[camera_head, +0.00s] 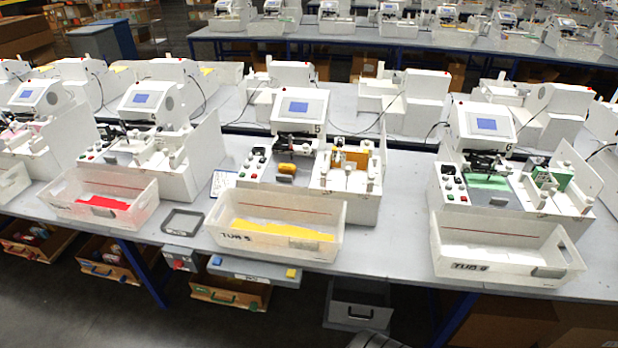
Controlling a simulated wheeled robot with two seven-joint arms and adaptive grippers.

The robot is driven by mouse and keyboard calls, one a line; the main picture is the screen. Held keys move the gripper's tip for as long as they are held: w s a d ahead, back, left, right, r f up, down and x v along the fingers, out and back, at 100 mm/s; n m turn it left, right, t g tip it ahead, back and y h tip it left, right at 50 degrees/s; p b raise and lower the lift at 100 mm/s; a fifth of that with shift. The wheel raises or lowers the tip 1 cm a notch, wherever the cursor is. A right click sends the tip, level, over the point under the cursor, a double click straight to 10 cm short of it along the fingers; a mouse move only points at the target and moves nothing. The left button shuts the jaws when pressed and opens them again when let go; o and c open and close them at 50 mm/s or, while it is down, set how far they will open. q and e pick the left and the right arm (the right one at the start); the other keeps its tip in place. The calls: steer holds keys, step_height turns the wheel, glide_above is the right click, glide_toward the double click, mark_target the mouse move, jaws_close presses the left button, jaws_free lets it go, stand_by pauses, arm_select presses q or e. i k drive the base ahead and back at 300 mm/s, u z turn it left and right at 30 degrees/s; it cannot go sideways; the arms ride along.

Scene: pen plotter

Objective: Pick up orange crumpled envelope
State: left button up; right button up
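No gripper of mine shows in the head view. A small orange-yellow item (287,169) lies on the left part of the middle plotter (302,105), below its screen. An orange-brown piece (374,162) stands in the right part of the same machine, partly hidden by white and dark fittings. Both are too small to tell whether either is a crumpled envelope. A clear tub (222,236) marked with a 5 stands in front of this plotter, with flat yellow-orange sheets (270,229) in it.
A tub with red sheets (97,203) stands left, and a tub (453,266) that looks empty stands right. An empty dark tray (183,222) lies between the left and middle tubs. Open drawers (228,290) hang under the grey table (393,245). Bare tabletop shows between the middle and right tubs.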

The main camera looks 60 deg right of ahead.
mark_target(285, 169)
steer(key=z, duration=0.05)
steer(key=k, duration=0.1)
steer(key=z, duration=1.1)
